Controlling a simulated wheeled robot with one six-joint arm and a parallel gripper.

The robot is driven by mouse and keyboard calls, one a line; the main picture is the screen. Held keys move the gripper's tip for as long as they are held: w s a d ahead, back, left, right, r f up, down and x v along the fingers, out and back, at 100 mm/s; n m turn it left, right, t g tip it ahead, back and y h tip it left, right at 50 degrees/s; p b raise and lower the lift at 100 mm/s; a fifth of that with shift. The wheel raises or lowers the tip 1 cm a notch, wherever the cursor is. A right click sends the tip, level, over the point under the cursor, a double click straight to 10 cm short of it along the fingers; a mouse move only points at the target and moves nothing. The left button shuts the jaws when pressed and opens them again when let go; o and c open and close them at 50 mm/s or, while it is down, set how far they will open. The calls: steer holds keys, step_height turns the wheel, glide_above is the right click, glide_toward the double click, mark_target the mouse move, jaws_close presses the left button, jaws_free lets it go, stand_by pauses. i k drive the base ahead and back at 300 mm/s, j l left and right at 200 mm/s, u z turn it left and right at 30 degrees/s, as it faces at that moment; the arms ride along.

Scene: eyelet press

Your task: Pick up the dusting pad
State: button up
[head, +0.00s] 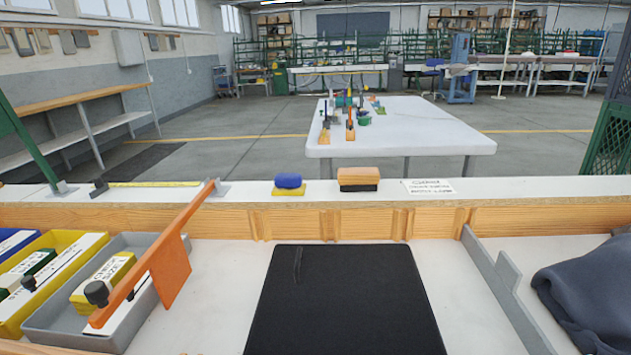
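Two small block-shaped pads sit side by side on the white ledge behind the wooden rail. One is a wooden block with a black underside (358,179), right of centre, which looks like the dusting pad. The other is a blue rounded pad on a yellow base (288,184), a little to its left with a gap between them. The frame does not settle which one the task names. My gripper is not in view, so its opening and anything in it cannot be seen.
A black mat (345,305) lies on the near white surface. An orange bar with a hanging flap (170,265) slants over a grey tray (50,328) of boxes at left. A grey divider (505,290) and dark cloth (590,290) are at right. A printed label (428,187) lies right of the pads.

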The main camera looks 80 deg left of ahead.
mark_target(285, 184)
steer(key=u, duration=2.35)
